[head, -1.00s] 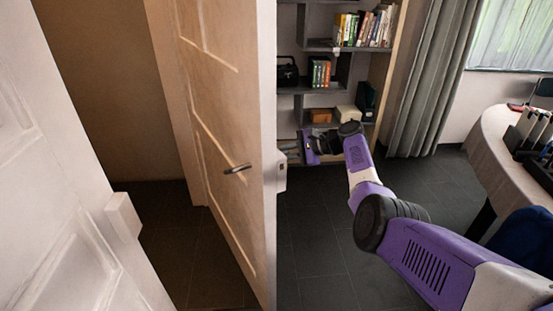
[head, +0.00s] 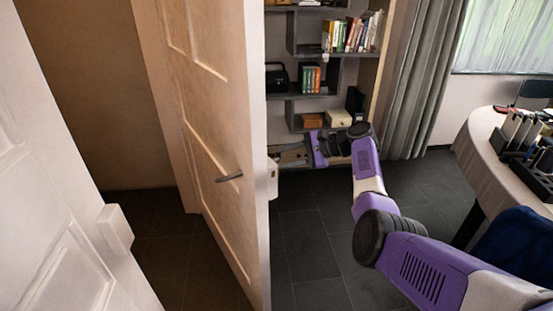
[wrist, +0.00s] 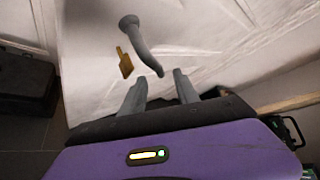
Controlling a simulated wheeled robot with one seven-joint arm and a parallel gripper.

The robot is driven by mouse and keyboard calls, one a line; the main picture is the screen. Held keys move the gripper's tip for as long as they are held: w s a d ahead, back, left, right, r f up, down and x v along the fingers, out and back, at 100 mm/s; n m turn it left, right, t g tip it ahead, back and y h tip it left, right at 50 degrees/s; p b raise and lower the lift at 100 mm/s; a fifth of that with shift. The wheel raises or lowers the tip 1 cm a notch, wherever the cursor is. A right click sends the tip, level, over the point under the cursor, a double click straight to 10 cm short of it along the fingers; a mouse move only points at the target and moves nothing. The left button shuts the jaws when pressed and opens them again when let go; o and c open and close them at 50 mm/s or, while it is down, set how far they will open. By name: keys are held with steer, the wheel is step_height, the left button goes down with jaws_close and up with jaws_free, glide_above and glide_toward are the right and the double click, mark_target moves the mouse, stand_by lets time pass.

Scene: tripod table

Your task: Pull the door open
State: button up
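The door (head: 205,120) stands ajar in the head view, its panelled face to the left and its free edge in the middle. A grey lever handle (head: 229,176) shows on that face. In the wrist view a grey lever handle (wrist: 146,46) sits on the pale door surface (wrist: 215,45), with a small brass piece (wrist: 124,62) beside it. My gripper (wrist: 160,80) is open and empty, its fingers apart. The lever's end appears just ahead of the gap between the fingertips. In the head view my gripper (head: 290,155) is right of the door edge, its fingertips partly hidden.
A white panelled door leaf (head: 60,210) fills the lower left. A shelf with books (head: 352,32) stands behind my arm. A round table (head: 470,145) with a dark rack and a blue chair (head: 512,250) are at the right. Dark tiled floor (head: 310,245) is clear beside the door.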

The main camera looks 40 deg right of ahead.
steer(key=shift+v, duration=1.15)
